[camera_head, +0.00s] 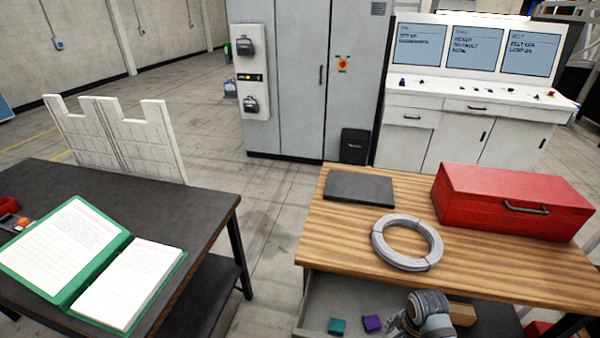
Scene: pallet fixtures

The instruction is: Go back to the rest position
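Part of an arm of mine, dark grey and silver, shows at the bottom edge, over the open drawer of the wooden table. I take it as my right arm with its gripper (398,325). The frame cuts it off, and I cannot tell whether its fingers are open or shut, or whether they hold anything. My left gripper is not in view.
The open drawer (345,289) holds a teal block (337,326) and a purple block (372,323); a wooden block (462,314) is beside my arm. Above are a cable coil (385,254), dark plate (358,187) and red toolbox (513,196). A dark table (205,200) bears a green binder (122,236).

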